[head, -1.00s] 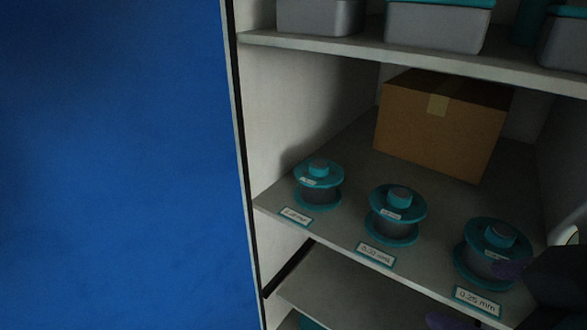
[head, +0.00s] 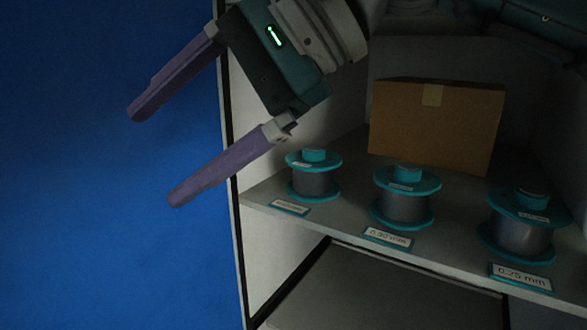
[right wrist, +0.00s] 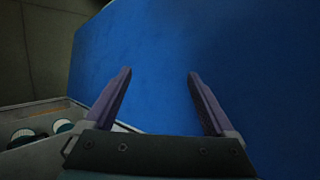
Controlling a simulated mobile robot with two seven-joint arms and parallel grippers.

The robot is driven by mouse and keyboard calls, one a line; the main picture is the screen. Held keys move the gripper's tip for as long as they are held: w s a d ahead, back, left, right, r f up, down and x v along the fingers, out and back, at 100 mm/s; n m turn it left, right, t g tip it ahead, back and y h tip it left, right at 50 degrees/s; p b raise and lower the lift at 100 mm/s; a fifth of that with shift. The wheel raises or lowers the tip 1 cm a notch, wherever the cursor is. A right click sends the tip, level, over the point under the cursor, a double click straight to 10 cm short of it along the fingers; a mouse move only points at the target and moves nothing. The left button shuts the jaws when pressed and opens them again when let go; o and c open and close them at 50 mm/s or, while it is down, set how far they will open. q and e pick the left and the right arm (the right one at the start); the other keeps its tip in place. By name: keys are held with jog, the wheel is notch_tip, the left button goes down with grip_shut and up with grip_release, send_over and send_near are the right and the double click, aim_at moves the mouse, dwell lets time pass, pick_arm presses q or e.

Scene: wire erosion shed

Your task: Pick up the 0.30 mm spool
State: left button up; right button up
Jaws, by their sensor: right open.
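Three grey spools with teal flanges stand upright in a row on the shelf in the head view. The middle spool (head: 405,205) stands behind a label (head: 388,237) that appears to read 0.30 mm. The right spool (head: 521,236) stands behind a 0.25 mm label (head: 521,277). The left spool (head: 314,184) has a label (head: 290,207) too small to read surely. My right gripper (head: 155,158) is open and empty, up and left of the spools, in front of the blue surface. Its open fingers also show in the right wrist view (right wrist: 160,72). My left gripper is not in view.
A cardboard box (head: 436,130) stands behind the spools on the same shelf. A blue panel (head: 90,240) fills the left side, beside the cabinet's upright edge (head: 232,215). A lower shelf (head: 390,292) lies below, its visible part bare.

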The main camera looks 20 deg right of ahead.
jog(key=w+d+f+n+t+h+b, duration=0.15)
jog(key=w+d+f+h, duration=0.3)
jog(key=d, duration=0.45)
jog(key=h+b, duration=0.2)
jog(key=h, duration=0.7)
send_near(409, 166)
jog(key=shift+w+d+f+h+p, duration=0.1)
jog(key=shift+w+f+h+p, duration=0.15)
jog(key=shift+f, duration=0.3)
jog(key=shift+w+d+f+h+p, duration=0.1)
jog(key=shift+w+f+p, duration=0.2)
jog(key=shift+f, duration=0.25)
jog(key=p+x, duration=0.2)
jog(key=x, duration=0.3)
jog(key=shift+w+f, duration=0.1)
jog(key=shift+f, duration=0.15)
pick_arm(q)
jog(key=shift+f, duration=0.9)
pick_arm(e)
jog(key=shift+c, duration=0.3)
